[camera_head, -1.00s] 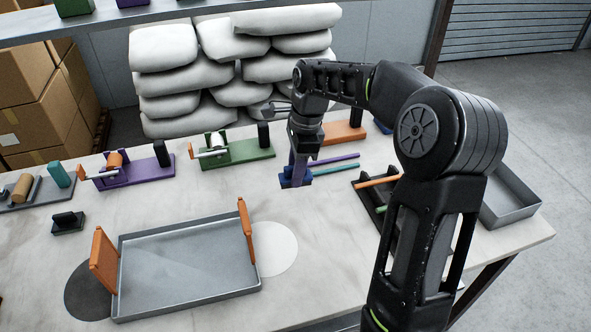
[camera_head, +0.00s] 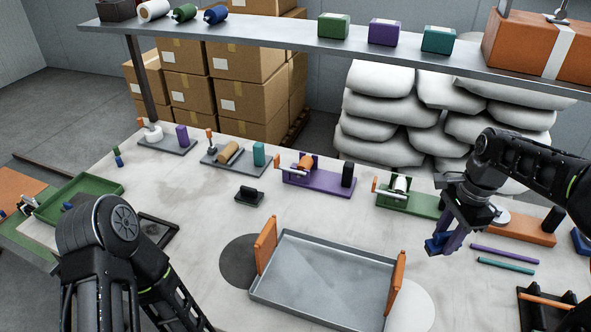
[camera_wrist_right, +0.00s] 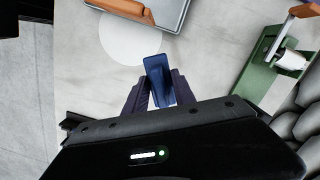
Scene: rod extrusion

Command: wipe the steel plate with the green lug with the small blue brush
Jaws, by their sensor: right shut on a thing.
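My right gripper (camera_head: 440,236) is shut on the small blue brush (camera_head: 433,247), above the table just left of two thin rods. In the right wrist view the blue brush (camera_wrist_right: 158,80) sits between the fingers (camera_wrist_right: 154,92), over pale tabletop. The grey steel plate (camera_head: 236,168) with a teal-green lug (camera_head: 259,154) lies toward the back left of the table, well away from the brush. A tan cylinder (camera_head: 229,152) is on it. A similar grey plate (camera_head: 170,147) to its left has a purple lug (camera_head: 182,136). My left arm shows at lower left, but its gripper is out of view.
The grey tray (camera_head: 320,280) with orange end handles stands front centre. Purple (camera_head: 325,182) and green (camera_head: 405,204) fixtures and a small black block (camera_head: 249,196) stand behind it. A shelf (camera_head: 300,42) spans above.

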